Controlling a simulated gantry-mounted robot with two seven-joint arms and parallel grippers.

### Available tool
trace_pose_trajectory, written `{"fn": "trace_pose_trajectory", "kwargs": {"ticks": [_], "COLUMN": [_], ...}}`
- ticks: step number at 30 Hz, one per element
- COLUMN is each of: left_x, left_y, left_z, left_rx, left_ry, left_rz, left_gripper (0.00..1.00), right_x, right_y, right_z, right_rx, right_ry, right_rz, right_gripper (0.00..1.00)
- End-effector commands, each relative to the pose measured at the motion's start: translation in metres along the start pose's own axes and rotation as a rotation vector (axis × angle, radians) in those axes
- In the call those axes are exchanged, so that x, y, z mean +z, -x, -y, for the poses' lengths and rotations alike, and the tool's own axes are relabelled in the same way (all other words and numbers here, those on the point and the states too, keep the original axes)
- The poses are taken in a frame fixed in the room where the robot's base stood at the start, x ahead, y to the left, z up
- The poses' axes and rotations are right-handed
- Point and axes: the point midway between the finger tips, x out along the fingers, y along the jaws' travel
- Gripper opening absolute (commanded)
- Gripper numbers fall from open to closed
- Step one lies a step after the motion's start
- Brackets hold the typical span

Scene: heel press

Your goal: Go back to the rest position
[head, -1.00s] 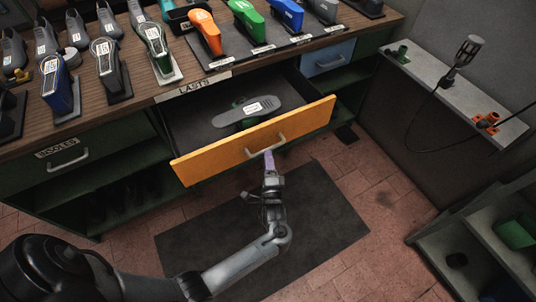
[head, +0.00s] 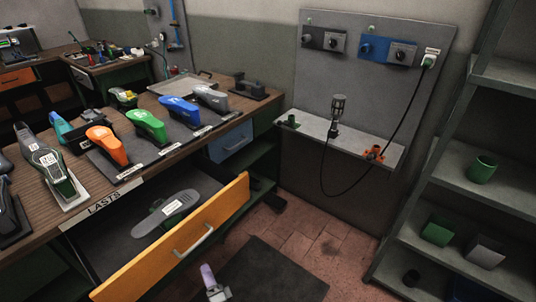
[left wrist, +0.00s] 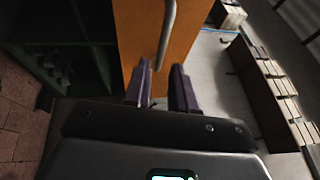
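My left gripper (head: 207,270) shows at the bottom of the head view, in front of the open drawer and apart from its handle. In the left wrist view its two purple fingers (left wrist: 161,80) stand apart with nothing held between them. The drawer has an orange front (head: 170,252) with a metal bar handle (head: 194,241); the handle (left wrist: 168,32) also shows beyond the fingertips in the left wrist view. Inside the drawer lies a grey sole-shaped piece (head: 155,219) with a white label, over something green. My right gripper is in neither view.
The wooden bench (head: 62,217) bears coloured lasts, among them orange (head: 108,146), green (head: 146,124) and blue (head: 178,110) ones. A wall panel (head: 372,82) with a ledge stands behind. Grey shelves (head: 480,187) stand at right. A dark mat (head: 262,277) lies on the floor.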

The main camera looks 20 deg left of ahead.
Motion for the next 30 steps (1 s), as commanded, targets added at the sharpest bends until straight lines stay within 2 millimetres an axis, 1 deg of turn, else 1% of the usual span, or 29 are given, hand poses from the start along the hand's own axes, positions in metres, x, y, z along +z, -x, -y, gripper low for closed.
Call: {"fn": "trace_pose_trajectory", "kwargs": {"ticks": [2,5,6,7,10,12,14,17,20,23,24,26,27,30], "left_x": [0.009,0.029,0.041,0.052,0.084,0.098,0.105,0.106,0.097,0.084,0.079,0.073,0.071,0.070], "left_y": [0.008,0.021,0.026,0.029,0.034,0.034,0.034,0.037,0.049,0.071,0.082,0.100,0.111,0.139], "left_z": [-0.011,-0.028,-0.035,-0.038,-0.036,-0.035,-0.034,-0.029,-0.015,0.006,0.016,0.032,0.043,0.070], "left_rx": [0.015,0.035,0.042,0.042,0.043,0.094,0.161,0.317,0.511,0.724,0.810,0.939,1.020,1.199], "left_ry": [-0.023,-0.066,-0.086,-0.098,-0.090,-0.040,0.035,0.204,0.384,0.533,0.580,0.637,0.664,0.706], "left_rz": [-0.004,-0.012,-0.013,-0.013,-0.033,-0.062,-0.093,-0.157,-0.225,-0.275,-0.289,-0.295,-0.294,-0.256], "left_gripper": [0.25,0.25,0.25,0.25,0.25,0.25,0.25,0.25,0.25,0.25,0.25,0.25,0.25,0.25], "right_x": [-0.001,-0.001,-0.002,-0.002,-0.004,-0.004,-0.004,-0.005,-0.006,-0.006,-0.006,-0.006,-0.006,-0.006], "right_y": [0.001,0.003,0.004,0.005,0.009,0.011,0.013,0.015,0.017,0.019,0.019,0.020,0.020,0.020], "right_z": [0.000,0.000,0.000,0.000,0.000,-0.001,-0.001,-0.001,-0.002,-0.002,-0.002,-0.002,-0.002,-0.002], "right_rx": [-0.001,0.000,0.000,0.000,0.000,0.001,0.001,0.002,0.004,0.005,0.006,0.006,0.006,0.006], "right_ry": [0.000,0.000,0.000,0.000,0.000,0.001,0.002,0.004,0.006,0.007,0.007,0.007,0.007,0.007], "right_rz": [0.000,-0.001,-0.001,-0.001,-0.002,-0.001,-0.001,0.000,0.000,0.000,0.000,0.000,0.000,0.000], "right_gripper": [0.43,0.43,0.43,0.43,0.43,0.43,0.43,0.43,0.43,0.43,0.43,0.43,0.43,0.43]}}
